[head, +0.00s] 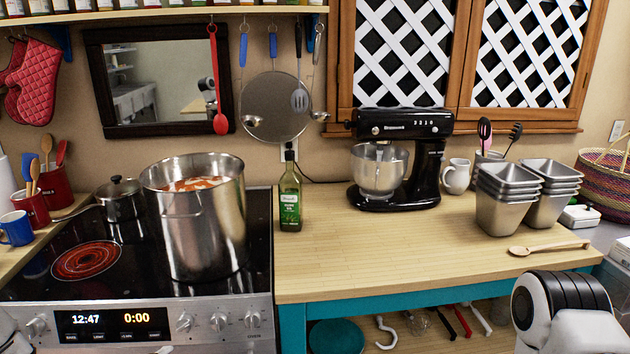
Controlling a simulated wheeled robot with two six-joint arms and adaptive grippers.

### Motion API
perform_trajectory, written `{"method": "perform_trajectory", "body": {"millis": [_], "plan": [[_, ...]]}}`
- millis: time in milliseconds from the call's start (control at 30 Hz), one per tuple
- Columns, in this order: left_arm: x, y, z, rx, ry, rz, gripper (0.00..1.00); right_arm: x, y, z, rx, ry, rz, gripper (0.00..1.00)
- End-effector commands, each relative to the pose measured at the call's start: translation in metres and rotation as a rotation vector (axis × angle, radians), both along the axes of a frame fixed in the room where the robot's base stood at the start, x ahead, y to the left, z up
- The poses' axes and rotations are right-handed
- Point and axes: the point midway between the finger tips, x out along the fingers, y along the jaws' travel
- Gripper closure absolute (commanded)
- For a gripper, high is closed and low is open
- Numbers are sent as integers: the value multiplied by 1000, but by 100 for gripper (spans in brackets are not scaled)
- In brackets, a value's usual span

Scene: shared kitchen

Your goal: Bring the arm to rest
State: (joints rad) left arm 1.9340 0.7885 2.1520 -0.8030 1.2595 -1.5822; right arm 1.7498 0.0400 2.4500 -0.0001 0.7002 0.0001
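Part of my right arm, a white and black joint (562,312), shows at the bottom right corner of the head view, in front of the counter's right end. Its gripper is outside the picture. A small pale piece at the bottom left corner looks like part of my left arm. The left gripper is not in the picture either. I cannot see whether either gripper holds anything.
A large steel pot (205,225) of red food stands on the stove (120,270), near a glowing burner (87,260). The wooden counter (400,250) holds an oil bottle (290,198), a black mixer (425,165), stacked steel pans (503,212) and a wooden spoon (550,248). Its front middle is clear.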

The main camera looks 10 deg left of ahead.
Motion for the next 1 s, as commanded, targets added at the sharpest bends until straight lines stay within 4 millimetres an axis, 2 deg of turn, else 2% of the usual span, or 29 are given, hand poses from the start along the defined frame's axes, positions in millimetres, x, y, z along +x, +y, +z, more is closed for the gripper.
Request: {"method": "perform_trajectory", "body": {"millis": [33,67,100,133,200,267,300,433,500,600,733,1000], "plan": [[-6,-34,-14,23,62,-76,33,0,0,0,0,0,0,60],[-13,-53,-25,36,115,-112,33,0,0,0,0,0,0,60],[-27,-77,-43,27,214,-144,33,0,0,0,0,0,0,60],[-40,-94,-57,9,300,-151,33,0,0,0,0,0,0,60],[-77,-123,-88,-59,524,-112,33,0,0,0,0,0,0,60],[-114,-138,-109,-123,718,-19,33,0,0,0,0,0,0,60],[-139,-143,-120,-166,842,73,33,0,0,0,0,0,0,60],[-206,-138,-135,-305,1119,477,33,0,0,0,0,0,0,60],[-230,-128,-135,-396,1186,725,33,0,0,0,0,0,0,60],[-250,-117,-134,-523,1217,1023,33,0,0,0,0,0,0,60],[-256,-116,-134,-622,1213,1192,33,0,0,0,0,0,0,60],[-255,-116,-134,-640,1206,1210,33,0,0,0,0,0,0,60]]}}
